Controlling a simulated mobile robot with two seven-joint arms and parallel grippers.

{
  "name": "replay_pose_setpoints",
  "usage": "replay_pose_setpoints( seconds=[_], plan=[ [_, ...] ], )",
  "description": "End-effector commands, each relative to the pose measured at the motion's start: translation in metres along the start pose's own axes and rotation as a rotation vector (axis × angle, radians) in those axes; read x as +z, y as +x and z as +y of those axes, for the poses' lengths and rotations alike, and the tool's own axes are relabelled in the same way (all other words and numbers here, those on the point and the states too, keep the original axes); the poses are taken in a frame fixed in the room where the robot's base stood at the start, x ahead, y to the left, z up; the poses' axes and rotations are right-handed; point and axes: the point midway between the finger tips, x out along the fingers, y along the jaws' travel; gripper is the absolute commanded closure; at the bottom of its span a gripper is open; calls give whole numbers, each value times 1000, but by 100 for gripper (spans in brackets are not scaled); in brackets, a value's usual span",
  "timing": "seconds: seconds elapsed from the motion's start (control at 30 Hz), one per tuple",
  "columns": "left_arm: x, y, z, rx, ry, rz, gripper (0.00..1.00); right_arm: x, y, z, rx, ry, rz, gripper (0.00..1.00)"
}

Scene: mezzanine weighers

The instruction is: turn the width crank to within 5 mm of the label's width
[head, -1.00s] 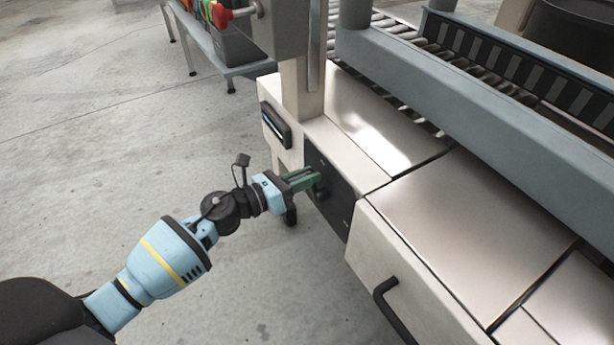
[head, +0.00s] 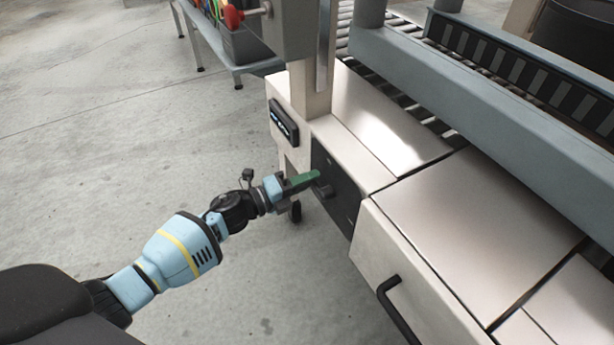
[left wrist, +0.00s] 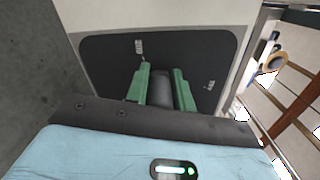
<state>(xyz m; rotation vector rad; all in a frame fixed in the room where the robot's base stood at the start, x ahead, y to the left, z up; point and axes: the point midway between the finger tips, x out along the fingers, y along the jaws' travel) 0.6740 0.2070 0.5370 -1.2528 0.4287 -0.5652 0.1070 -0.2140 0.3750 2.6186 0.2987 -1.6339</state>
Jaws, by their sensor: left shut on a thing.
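The width crank shows as a dark knob (left wrist: 161,88) in front of a black panel (left wrist: 110,60) in the left wrist view; the panel also shows in the head view (head: 343,200) on the machine's side. My left gripper (head: 316,180) has green fingers. In the left wrist view the gripper (left wrist: 162,88) is shut on the crank's dark handle, one finger on each side. Much of the crank is hidden behind the fingers. Small white marks on the panel are too small to read. A dark display box (head: 284,122) sits left of the panel. My right gripper is out of view.
A drawer front with a black bar handle (head: 396,308) is right of the panel. A roller conveyor with a grey-blue rail (head: 480,120) runs behind. A grey table (head: 240,68) with a bin stands at the back left. The floor (head: 110,170) at left is clear.

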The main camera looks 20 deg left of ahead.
Motion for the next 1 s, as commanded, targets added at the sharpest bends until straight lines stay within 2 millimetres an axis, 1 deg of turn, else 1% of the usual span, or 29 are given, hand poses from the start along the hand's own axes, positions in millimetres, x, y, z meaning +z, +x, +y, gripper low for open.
replay_pose_setpoints(
  seconds=[0.03,0.2,0.43,0.7,1.0],
  plan=[
    [-1,-2,6,10,-36,0,99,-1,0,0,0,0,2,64],
    [-4,-2,12,10,-143,0,99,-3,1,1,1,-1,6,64],
    [-6,-2,16,11,-234,0,99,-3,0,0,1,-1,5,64],
    [-8,-2,19,12,-268,2,99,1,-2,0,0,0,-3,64],
    [-9,-2,19,12,-268,4,99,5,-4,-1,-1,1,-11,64]
  ],
)
